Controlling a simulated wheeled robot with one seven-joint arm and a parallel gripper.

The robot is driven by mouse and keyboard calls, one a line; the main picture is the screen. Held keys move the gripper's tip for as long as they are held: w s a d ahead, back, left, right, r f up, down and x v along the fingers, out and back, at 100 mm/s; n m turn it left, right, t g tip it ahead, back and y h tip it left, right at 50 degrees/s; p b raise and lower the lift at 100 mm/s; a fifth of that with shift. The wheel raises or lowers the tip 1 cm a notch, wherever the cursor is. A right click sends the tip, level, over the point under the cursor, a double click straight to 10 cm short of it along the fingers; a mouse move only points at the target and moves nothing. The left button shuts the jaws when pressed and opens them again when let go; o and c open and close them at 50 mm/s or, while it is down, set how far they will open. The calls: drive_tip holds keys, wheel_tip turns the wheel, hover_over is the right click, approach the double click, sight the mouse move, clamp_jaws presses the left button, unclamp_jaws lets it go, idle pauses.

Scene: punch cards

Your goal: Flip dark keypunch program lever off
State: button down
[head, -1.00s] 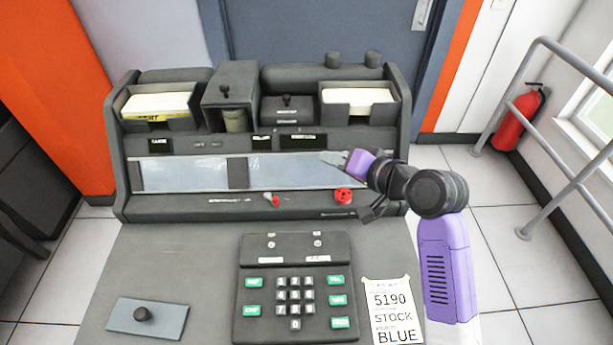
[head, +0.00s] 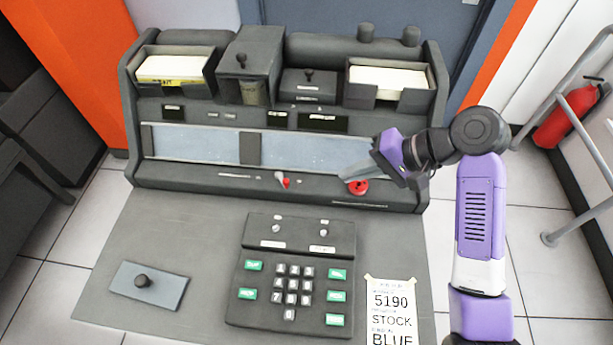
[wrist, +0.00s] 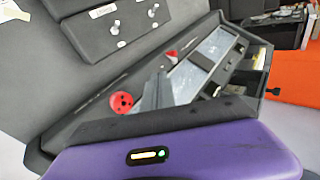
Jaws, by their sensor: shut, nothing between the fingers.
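The dark keypunch (head: 160,195) stands ahead, with a long pale window strip across its front. A small lever with a red part (head: 282,180) sits on the ledge below the window; it also shows in the wrist view (wrist: 171,56). A round red knob (head: 357,187) is to its right, also in the wrist view (wrist: 122,102). I cannot read which label names the program lever. My gripper (head: 346,176) is shut and empty, its tips pointing left, just above and left of the red knob in the picture and right of the red lever. Contact cannot be told.
A dark keypad (head: 290,315) with green keys lies on the desk in front. A note (head: 392,310) lies at right. Card trays (head: 390,85) and another black-knobbed lever (head: 308,78) are on top.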

sight(288, 184)
drive_tip(key=shift+a+r+x, duration=0.3)
drive_tip(key=shift+x, duration=1.85)
drive_tip(key=shift+a+r+x, duration=0.3)
drive_tip(key=shift+x, duration=1.9)
drive_tip(key=shift+a+r+x, duration=0.25)
drive_tip(key=shift+r+x, duration=0.05)
drive_tip(key=shift+x, duration=1.85)
drive_tip(key=shift+a+r+p, duration=0.1)
drive_tip(key=shift+a+p, duration=0.1)
drive_tip(key=shift+p, duration=0.15)
drive_tip(key=shift+m+t, duration=0.3)
drive_tip(key=shift+m, duration=0.1)
